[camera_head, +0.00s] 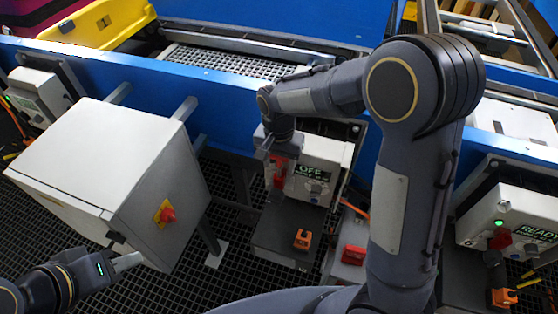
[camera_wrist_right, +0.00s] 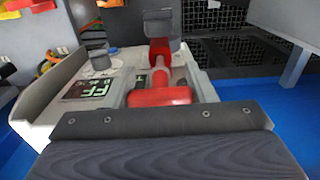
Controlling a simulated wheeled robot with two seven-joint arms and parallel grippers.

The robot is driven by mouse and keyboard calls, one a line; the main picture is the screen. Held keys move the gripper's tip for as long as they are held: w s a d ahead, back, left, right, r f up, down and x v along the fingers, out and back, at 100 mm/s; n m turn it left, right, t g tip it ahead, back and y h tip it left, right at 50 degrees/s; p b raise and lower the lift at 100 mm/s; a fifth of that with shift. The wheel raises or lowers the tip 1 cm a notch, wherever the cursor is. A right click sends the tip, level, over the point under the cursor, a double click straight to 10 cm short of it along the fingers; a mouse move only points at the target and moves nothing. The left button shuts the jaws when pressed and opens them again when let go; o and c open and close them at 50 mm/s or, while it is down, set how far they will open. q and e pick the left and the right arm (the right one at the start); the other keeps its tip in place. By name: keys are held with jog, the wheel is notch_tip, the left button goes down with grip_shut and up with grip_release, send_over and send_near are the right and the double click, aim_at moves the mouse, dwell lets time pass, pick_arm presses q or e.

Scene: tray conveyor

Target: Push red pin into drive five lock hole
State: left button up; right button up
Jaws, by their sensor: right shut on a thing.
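The drive unit (camera_head: 322,160) with the "OFF" display stands at the middle of the head view; its number is not readable. A red part (camera_head: 280,172), seemingly the red pin, is at its left side, under my right gripper (camera_head: 276,150). In the right wrist view the red part (camera_wrist_right: 160,78) runs from between the fingers down to a wide red piece (camera_wrist_right: 160,97) at the unit's face. My right gripper is shut on the red part. The lock hole is hidden. My left gripper (camera_head: 125,262) hangs at lower left, away from the unit; its finger gap is unclear.
A grey cabinet (camera_head: 105,165) with a red knob (camera_head: 167,214) stands at left. An orange block (camera_head: 303,239) sits below the OFF unit, a red box (camera_head: 353,254) beside it. A READY drive (camera_head: 515,215) is at right. The blue conveyor beam (camera_head: 215,98) runs behind.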

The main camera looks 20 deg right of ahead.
aim_at(279, 166)
jog(key=shift+f+b, duration=1.35)
jog(key=shift+f, duration=0.55)
jog(key=shift+r, duration=0.1)
jog(key=shift+r+p, duration=2)
jog(key=shift+r, duration=0.35)
jog(key=shift+f+b, duration=1.7)
jog(key=shift+f, duration=0.75)
jog(key=o, duration=1.1)
jog(key=shift+c, duration=0.2)
jog(key=shift+r, duration=3.95)
